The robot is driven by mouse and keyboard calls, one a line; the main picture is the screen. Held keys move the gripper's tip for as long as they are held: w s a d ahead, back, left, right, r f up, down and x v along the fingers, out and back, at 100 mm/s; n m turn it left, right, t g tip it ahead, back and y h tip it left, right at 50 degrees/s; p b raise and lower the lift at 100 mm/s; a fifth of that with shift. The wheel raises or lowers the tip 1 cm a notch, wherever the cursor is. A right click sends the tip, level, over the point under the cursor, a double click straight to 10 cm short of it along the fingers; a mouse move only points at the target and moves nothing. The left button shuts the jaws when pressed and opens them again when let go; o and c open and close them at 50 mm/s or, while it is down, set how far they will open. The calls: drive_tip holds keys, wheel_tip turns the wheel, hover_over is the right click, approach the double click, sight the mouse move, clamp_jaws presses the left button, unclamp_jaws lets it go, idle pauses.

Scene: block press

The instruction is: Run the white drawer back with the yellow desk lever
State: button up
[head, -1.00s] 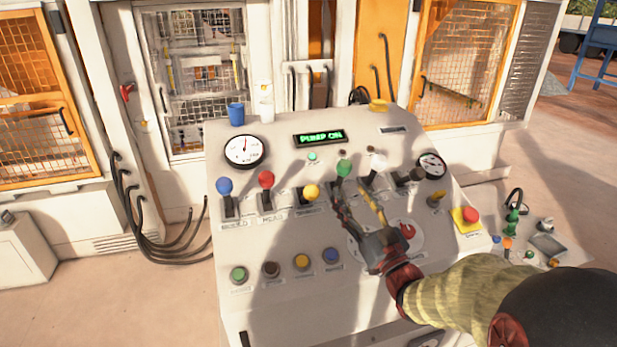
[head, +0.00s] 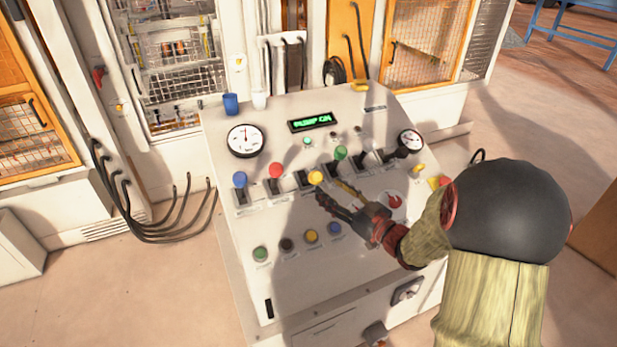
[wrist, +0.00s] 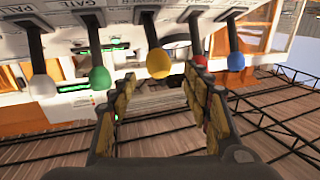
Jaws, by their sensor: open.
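The yellow-knobbed desk lever (head: 315,177) stands in the middle of a row of levers on the sloping white desk (head: 225,215). My gripper (head: 331,193) is open and empty, just to the lower right of the yellow knob in the head view. In the wrist view the yellow knob (wrist: 158,63) shows between the two spread fingers (wrist: 160,82), at or just beyond their tips. I cannot tell whether either finger touches it. I cannot pick out the white drawer for sure; the caged machine bay (head: 172,65) stands behind the desk.
The red knob (head: 275,170) and green knob (head: 340,152) flank the yellow lever closely; the blue knob (head: 239,179) is farther left. A separate yellow push button (head: 311,236) sits lower down. A lit display (head: 312,121) reads PUMP ON. Cups (head: 230,103) stand at the desk's back edge.

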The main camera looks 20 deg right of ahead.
sight(320, 181)
drive_tip(key=x, duration=0.7)
drive_tip(key=shift+w+p, duration=0.3)
drive_tip(key=shift+c, duration=0.2)
clamp_jaws()
idle(0.3)
